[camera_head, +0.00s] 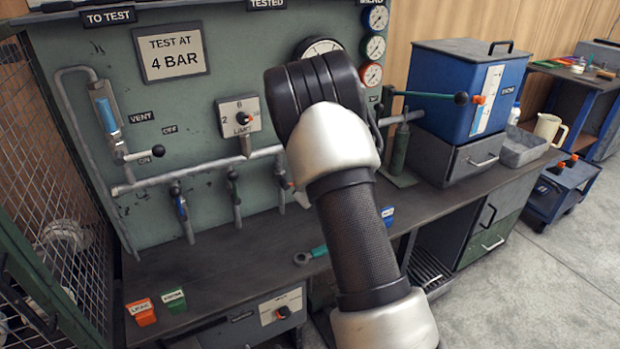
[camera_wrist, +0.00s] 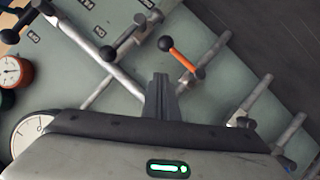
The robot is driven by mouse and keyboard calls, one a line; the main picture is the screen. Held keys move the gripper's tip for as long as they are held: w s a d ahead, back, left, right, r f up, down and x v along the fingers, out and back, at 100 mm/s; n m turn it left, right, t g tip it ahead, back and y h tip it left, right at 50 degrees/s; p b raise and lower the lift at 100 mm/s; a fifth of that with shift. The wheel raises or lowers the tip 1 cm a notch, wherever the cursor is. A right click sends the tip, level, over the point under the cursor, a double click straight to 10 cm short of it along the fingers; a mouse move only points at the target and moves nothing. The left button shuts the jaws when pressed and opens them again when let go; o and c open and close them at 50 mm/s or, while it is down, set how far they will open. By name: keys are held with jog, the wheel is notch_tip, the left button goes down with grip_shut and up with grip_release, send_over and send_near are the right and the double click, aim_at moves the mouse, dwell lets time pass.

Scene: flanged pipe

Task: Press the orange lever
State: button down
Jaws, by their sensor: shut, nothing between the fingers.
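The orange lever (camera_wrist: 183,60) has a black ball at its end and is fixed to pipework on the green panel in the wrist view. My gripper (camera_wrist: 160,78) is shut and empty. In that picture its fingertips sit a little below and left of the lever; a gap shows between them, and how far apart they are in depth I cannot tell.
Other levers with black knobs (camera_wrist: 120,40) stand left of the orange one. Slanted pipes (camera_wrist: 205,62) and a gauge (camera_wrist: 11,72) are close by.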

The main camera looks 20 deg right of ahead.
jog(key=v, duration=0.7)
jog(key=shift+s+d+r+p, duration=0.2)
jog(key=shift+s+p, duration=0.1)
jog(key=shift+p, duration=0.1)
